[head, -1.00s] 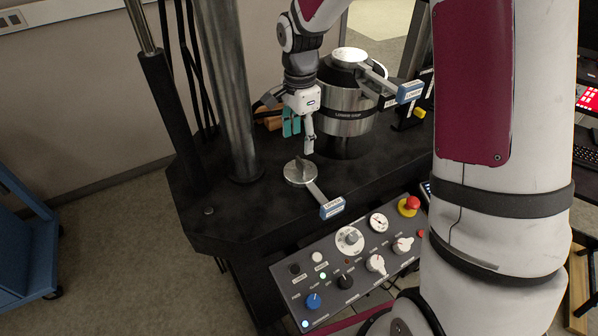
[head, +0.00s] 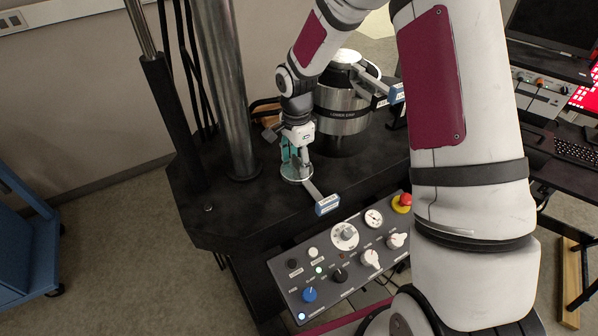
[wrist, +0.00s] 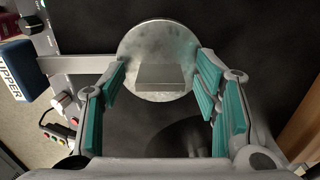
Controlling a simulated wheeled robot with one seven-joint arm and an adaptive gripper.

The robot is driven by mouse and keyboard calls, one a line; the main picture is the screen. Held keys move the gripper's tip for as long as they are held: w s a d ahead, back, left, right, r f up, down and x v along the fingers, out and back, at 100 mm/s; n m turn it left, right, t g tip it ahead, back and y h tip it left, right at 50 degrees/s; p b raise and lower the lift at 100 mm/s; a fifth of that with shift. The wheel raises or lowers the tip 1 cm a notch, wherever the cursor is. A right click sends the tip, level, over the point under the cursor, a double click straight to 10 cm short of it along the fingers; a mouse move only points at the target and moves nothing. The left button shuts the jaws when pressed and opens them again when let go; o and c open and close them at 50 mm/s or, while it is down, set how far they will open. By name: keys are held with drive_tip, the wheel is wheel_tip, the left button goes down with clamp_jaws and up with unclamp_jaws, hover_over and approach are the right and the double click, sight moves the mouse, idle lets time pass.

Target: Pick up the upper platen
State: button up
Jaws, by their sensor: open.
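The upper platen is a round grey metal disc (wrist: 143,42) with a raised rectangular block (wrist: 165,77) on it. An arm leads from the disc to a blue block labelled UPPER (wrist: 13,72). In the head view the platen (head: 308,187) lies on the black machine table, its tag (head: 327,204) pointing front right. My gripper (head: 295,168) is over the disc, pointing down. In the wrist view my gripper (wrist: 162,80) is open, its teal pads on either side of the block with gaps showing. Its height above the disc is hard to tell.
A steel cylinder marked LOWER GRIP (head: 342,112) stands behind, with a tagged arm (head: 396,93) at its top. A steel column (head: 229,90) rises at left. A control panel (head: 340,255) with knobs and a red button is in front. The table's front left is clear.

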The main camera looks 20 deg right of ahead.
clamp_jaws()
drive_tip(key=shift+w, duration=0.1)
drive_tip(key=shift+r, duration=0.15)
drive_tip(key=shift+r+b, duration=0.45)
drive_tip(key=shift+r, duration=1.1)
drive_tip(key=s+d, duration=0.2)
drive_tip(key=s, duration=0.5)
drive_tip(key=s+d+r, duration=0.1)
drive_tip(key=s+d, duration=0.2)
drive_tip(key=s, duration=0.5)
drive_tip(key=shift+d+r, duration=0.3)
drive_tip(key=shift+d, duration=0.05)
drive_tip(key=o, duration=0.6)
unclamp_jaws()
drive_tip(key=shift+c, duration=0.2)
drive_tip(key=shift+r, duration=0.15)
